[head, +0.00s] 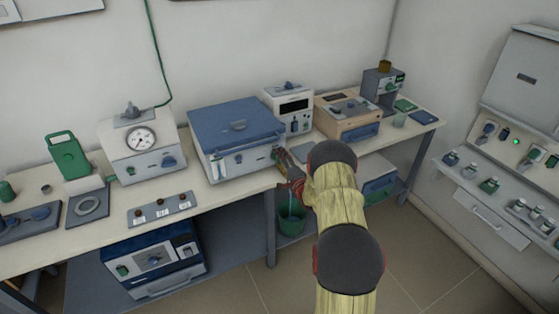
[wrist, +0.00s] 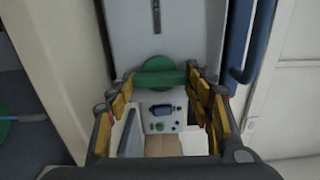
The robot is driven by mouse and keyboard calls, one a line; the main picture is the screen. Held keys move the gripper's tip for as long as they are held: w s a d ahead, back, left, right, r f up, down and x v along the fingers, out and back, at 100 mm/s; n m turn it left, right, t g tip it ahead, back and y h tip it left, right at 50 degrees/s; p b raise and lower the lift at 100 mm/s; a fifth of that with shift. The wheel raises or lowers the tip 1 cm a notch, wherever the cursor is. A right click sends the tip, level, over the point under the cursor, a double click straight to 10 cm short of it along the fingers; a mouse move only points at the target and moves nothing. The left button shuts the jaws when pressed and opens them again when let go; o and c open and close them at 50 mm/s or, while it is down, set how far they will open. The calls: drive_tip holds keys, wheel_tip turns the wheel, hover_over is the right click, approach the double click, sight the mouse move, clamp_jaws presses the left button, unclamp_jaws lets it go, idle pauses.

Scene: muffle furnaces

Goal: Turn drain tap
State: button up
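The drain tap is at the right end of the blue-lidded bath (head: 235,125), by the table's front edge. In the wrist view its green bar handle (wrist: 160,78) lies crosswise between my fingertips, with a round green disc behind it. My gripper (wrist: 161,79) has one finger at each end of the bar and appears shut on it. In the head view my gripper (head: 290,180) is at the bath's right side, and my arm hides most of the tap. A thin pale blue streak runs down below it towards a green bucket (head: 291,222).
A white instrument (head: 288,107) and a beige box (head: 347,117) stand right of the bath on the table. A gauge unit (head: 140,148) is to its left. A blue furnace (head: 153,261) sits below. A sloped panel (head: 520,90) is at the right wall. Floor in front is clear.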

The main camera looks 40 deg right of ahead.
drive_tip(key=o, duration=0.5)
drive_tip(key=shift+c, duration=0.2)
drive_tip(key=shift+s, duration=0.15)
drive_tip(key=v, duration=1.1)
drive_tip(key=shift+s, duration=0.35)
drive_tip(key=shift+a, duration=0.15)
